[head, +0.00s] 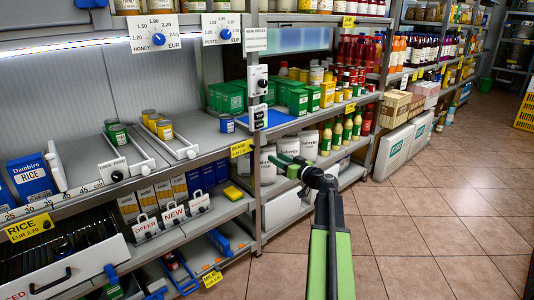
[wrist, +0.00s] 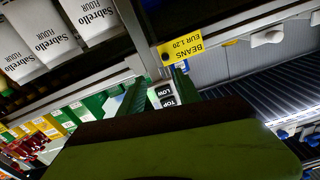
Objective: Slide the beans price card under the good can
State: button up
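The beans price card (wrist: 184,47) is yellow, reads "BEANS EUR 1.20" and appears upside down in the wrist view, on a shelf edge. In the head view a yellow card (head: 241,148) at the shelf post looks like the same one. My gripper (head: 282,164) is right of it and apart from it. I cannot tell which is the good can.
A shelf post (head: 253,110) carries a switch panel (head: 258,99) near the card. The tiled floor (head: 440,200) at right is clear.

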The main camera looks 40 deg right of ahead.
jog(key=s, duration=0.4)
jog(key=shift+s+d, duration=0.2)
jog(key=shift+s, duration=0.15)
